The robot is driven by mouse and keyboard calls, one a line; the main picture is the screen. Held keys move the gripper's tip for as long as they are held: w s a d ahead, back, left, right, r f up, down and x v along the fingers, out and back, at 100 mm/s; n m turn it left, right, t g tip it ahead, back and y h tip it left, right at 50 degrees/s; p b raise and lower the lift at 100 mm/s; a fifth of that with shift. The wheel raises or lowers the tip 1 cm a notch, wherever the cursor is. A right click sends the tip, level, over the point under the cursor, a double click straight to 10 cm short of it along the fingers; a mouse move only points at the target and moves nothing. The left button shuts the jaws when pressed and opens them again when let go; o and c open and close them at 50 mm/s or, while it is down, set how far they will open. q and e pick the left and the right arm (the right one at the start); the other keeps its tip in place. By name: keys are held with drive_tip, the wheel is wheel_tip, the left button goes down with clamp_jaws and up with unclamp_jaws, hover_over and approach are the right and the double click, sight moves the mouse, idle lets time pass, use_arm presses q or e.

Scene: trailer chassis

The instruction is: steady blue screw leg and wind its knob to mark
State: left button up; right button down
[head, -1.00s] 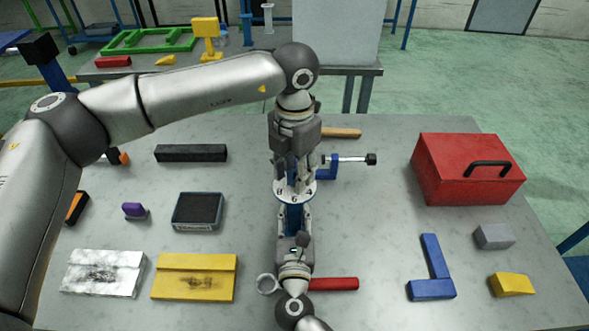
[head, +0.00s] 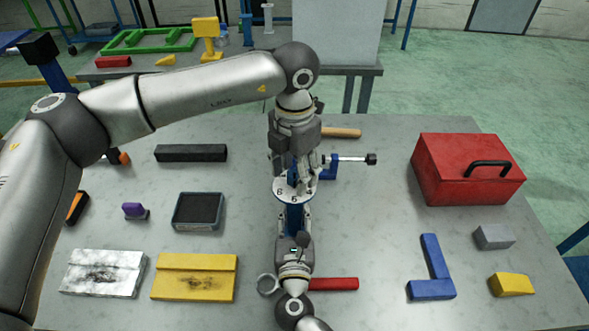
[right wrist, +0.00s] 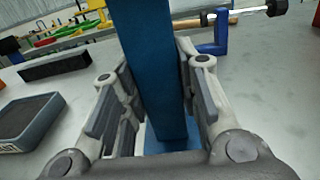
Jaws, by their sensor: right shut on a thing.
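The blue screw leg (head: 293,217) stands upright mid-table, with a white numbered dial (head: 282,194) and a blue knob (head: 292,179) on top. My right gripper (head: 294,222) is shut on the leg from the near side, below the dial. In the right wrist view, its fingers lie on both sides of the blue post (right wrist: 155,75), and the blue foot shows below. My left gripper (head: 296,174) points down from above, with its fingers around the knob. They hide much of the knob and the dial's far part, so their grip is unclear.
A blue clamp (head: 327,171) with a metal screw and a wooden handle (head: 341,133) lie close behind the leg. A red-handled tool (head: 333,284) lies beside my right gripper. A red toolbox (head: 460,170) stands right. The table between leg and toolbox is clear.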

sight(294, 173)
use_arm(q)
drive_tip(key=shift+r, duration=0.15)
wheel_tip(294, 173, up, 12)
idle(0.5)
use_arm(e)
drive_tip(key=c, duration=0.8)
unclamp_jaws()
drive_tip(key=shift+s, duration=0.1)
drive_tip(key=shift+s+f+b, duration=0.1)
drive_tip(key=shift+s+b, duration=0.4)
drive_tip(key=shift+s, duration=3.45)
use_arm(q)
drive_tip(key=shift+f, duration=0.65)
